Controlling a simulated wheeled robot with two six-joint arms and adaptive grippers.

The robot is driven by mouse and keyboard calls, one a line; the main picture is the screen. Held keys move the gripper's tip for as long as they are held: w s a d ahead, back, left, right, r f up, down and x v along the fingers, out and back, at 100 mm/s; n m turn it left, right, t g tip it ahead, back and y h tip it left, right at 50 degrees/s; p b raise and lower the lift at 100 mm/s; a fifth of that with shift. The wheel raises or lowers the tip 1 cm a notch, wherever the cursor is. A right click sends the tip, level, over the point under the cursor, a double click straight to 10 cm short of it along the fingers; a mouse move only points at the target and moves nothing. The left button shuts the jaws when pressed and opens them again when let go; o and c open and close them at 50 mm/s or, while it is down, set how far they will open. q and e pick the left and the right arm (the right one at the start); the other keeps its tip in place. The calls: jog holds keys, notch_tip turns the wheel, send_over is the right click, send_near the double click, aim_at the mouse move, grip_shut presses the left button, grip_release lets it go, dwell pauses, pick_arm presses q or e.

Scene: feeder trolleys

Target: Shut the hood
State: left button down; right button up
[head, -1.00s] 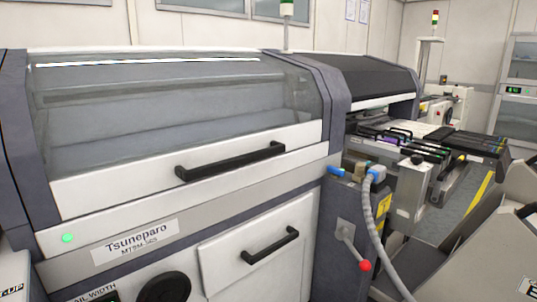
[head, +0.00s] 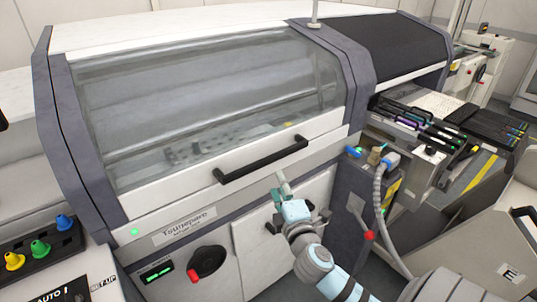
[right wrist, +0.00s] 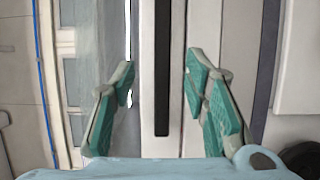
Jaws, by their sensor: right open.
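The hood (head: 215,95) is a clear curved window with a white lower frame and dark side edges. It looks down, its lower edge along the machine's front; a small gap I cannot rule out. Its black bar handle (head: 262,160) runs across the white frame. My right gripper (head: 281,184) is just below the handle's right part in the head view. In the right wrist view the open gripper (right wrist: 160,82) has its green-padded fingers on either side of the dark handle (right wrist: 161,45), with visible space on both sides. My left gripper is not in view.
Below are a drawer front, mostly behind my arm, and a black knob (head: 208,261). A control panel with coloured buttons (head: 40,249) stands at the left. Feeders (head: 430,125), a grey hose (head: 381,215) and a red-knobbed lever (head: 369,236) are to the right.

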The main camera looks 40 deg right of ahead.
aim_at(269, 162)
jog(key=x, duration=1.2)
jog(key=shift+w+f+b, duration=0.15)
jog(key=shift+w+b, duration=0.15)
jog(key=shift+c, duration=0.2)
grip_shut()
